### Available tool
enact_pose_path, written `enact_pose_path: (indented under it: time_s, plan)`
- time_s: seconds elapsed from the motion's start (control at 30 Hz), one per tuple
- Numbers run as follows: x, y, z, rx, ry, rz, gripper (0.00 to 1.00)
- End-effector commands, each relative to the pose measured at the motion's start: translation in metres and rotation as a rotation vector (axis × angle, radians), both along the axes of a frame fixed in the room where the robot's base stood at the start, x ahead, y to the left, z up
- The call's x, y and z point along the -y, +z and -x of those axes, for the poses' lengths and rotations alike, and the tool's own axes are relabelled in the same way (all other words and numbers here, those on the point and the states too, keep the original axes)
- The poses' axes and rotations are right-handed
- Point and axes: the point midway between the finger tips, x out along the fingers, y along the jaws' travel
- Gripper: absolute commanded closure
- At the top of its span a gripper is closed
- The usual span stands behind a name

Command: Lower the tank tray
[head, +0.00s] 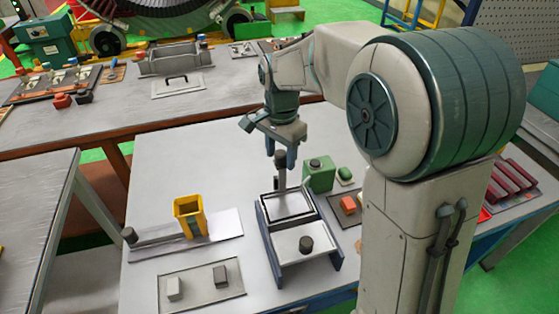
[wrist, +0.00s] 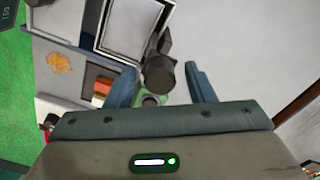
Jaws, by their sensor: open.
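The tank (head: 265,228) is a blue-sided box on the light table, with a dark-rimmed tray (head: 291,211) at its far part. An upright grey post with a dark round knob (head: 280,158) rises by the tray. My gripper (head: 281,155) is open just above the tank, its fingers around or beside the knob. In the wrist view the pale tray (wrist: 133,28) lies at the top, and the dark knob (wrist: 160,75) shows between the two blue fingers of my gripper (wrist: 161,88). Contact between fingers and knob cannot be told.
A dark knob (head: 306,244) stands on the tank's near part. A green canister (head: 319,175) is close right of the gripper. A yellow holder (head: 188,216) on a plate stands left, with a grey tray (head: 201,285) of small blocks in front. The table's back left is clear.

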Motion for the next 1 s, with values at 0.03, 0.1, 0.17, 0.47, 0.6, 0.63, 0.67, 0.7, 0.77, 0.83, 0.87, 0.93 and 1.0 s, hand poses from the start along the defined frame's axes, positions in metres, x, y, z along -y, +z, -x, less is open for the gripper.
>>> enact_pose_path:
  time_s: [0.03,0.1,0.17,0.47,0.6,0.63,0.67,0.7,0.77,0.83,0.87,0.93,1.0]
  plan:
    - [0.0,-0.004,0.0,0.0,0.0,0.0,0.51]
    - [0.0,-0.004,0.0,0.0,0.0,0.0,0.51]
    - [0.0,-0.004,0.0,0.0,0.0,0.0,0.51]
    - [0.0,-0.003,0.0,0.001,0.0,0.0,0.72]
    - [0.0,-0.004,0.0,0.002,0.001,-0.001,0.72]
    - [0.0,-0.004,0.0,0.002,0.001,-0.001,0.72]
    - [0.0,-0.005,0.0,0.002,0.001,-0.001,0.72]
    - [0.0,-0.007,0.0,0.002,0.001,-0.001,0.72]
    - [0.0,-0.01,0.0,0.002,0.001,-0.001,0.72]
    - [-0.001,-0.013,-0.001,0.002,0.001,-0.001,0.72]
    - [0.0,-0.015,-0.001,0.003,0.001,-0.001,0.72]
    - [-0.001,-0.019,-0.001,0.003,0.001,-0.001,0.72]
    - [-0.001,-0.022,-0.001,0.003,0.001,-0.001,0.72]
